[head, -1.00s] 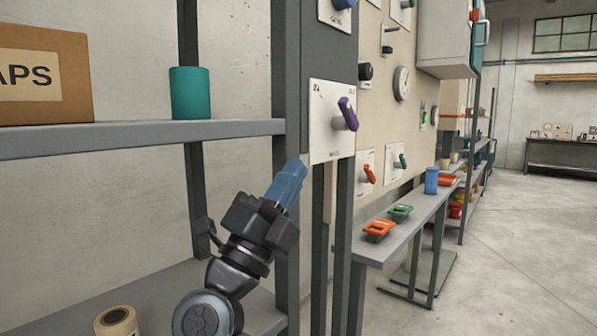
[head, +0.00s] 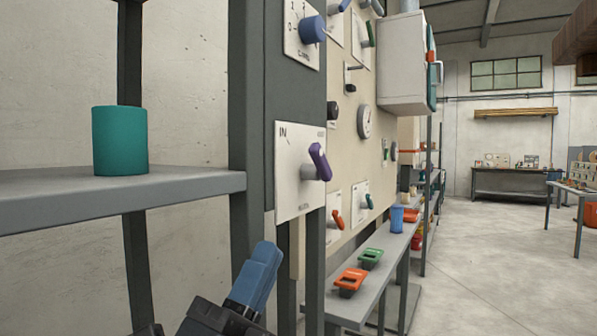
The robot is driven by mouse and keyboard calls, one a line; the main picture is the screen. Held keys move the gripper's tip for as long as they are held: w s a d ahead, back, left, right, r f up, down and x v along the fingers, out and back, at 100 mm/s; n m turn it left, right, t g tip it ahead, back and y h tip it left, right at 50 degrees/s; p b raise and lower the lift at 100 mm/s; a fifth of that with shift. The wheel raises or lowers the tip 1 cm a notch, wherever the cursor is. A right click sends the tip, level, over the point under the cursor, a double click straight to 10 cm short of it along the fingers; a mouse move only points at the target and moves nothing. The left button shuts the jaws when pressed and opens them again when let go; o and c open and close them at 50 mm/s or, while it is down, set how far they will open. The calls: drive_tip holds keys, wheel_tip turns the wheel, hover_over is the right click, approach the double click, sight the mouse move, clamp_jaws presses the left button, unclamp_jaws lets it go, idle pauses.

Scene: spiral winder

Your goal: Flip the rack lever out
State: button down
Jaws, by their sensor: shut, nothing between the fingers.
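A purple lever (head: 320,161) sticks out on a pale stub from a white plate (head: 290,195) on the side of the grey rack post. The plate reads "IN" at its upper left; its other small print is too small to read. The lever's handle leans slightly, its upper end toward the left. My gripper (head: 265,252) is at the bottom of the picture, with blue fingers closed together, empty and pointing up. It shows below and left of the lever, apart from it. The lower part of my gripper is cut off by the frame edge.
A blue knob (head: 312,30) sits above the lever. A teal cylinder (head: 120,141) stands on the grey shelf (head: 190,192) at left. A low bench (head: 368,292) with orange (head: 350,278) and green (head: 371,258) trays runs along the panel.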

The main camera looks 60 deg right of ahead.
drive_tip(key=p, duration=0.4)
approach(312, 156)
drive_tip(key=x, duration=0.5)
drive_tip(key=shift+d+r, duration=0.15)
drive_tip(key=shift+d+r+p, duration=0.3)
drive_tip(key=shift+d+r, duration=0.15)
drive_tip(key=shift+d, duration=0.1)
drive_tip(key=shift+r+p, duration=0.4)
drive_tip(key=shift+p, duration=0.45)
drive_tip(key=shift+r+y+p, duration=0.15)
drive_tip(key=shift+y+p, duration=0.45)
drive_tip(key=shift+p, duration=0.15)
